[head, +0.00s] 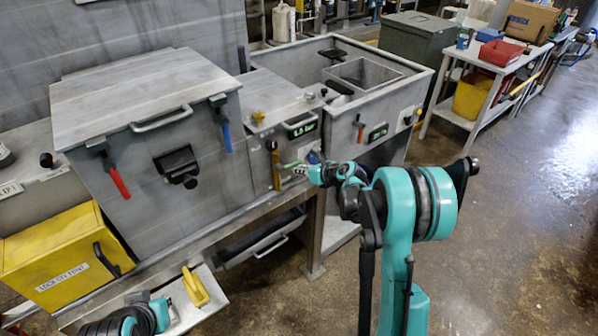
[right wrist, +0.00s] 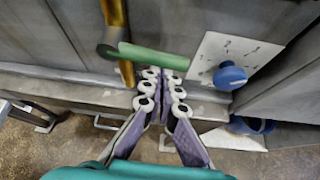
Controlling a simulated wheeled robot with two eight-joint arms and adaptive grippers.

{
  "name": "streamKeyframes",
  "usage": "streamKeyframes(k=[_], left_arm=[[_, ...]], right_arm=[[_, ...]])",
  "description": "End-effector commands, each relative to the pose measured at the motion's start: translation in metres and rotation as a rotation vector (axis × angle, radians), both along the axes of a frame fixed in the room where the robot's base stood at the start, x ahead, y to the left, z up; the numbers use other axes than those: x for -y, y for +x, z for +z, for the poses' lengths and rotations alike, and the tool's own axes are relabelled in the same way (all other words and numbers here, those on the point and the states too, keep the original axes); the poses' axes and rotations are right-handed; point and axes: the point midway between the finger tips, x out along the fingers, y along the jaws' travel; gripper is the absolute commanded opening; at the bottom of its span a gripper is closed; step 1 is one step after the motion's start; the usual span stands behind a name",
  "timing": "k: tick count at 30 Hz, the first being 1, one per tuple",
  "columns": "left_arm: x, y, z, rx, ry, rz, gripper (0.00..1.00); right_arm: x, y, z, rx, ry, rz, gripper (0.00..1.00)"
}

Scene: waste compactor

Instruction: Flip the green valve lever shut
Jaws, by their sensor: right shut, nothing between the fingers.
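The green valve lever (right wrist: 153,57) lies roughly level in the right wrist view, with its left end at a dark joint on a brass pipe (right wrist: 118,22). In the head view the lever (head: 291,165) is small, on the front of the middle unit. My right gripper (right wrist: 160,95) is shut and empty, its fingertips close below the lever's right half in the picture. Whether they touch it is unclear. In the head view the right gripper (head: 314,160) is partly hidden by its own wrist. My left gripper (head: 160,311) is low at the left, its jaws unclear.
A blue knob (right wrist: 229,75) on a white dial plate is right of the lever. A red-handled lever (head: 119,181) and a blue-handled one (head: 227,137) hang on the large grey box (head: 150,95). A yellow box (head: 60,258) stands at left. The floor at right is clear.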

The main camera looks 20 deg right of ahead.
Motion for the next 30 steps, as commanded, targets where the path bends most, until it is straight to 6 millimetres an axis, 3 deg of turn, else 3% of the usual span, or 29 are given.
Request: streamKeyframes(k=[24, 30], left_arm=[[0.000, 0.000, 0.003, 0.000, 0.000, 0.000, 0.00], [0.000, 0.000, -0.007, 0.000, 0.000, 0.000, 0.00]], right_arm=[[0.001, 0.001, 0.007, 0.000, 0.006, -0.002, 0.00], [0.000, 0.002, -0.006, -0.001, 0.006, 0.000, 0.00]])
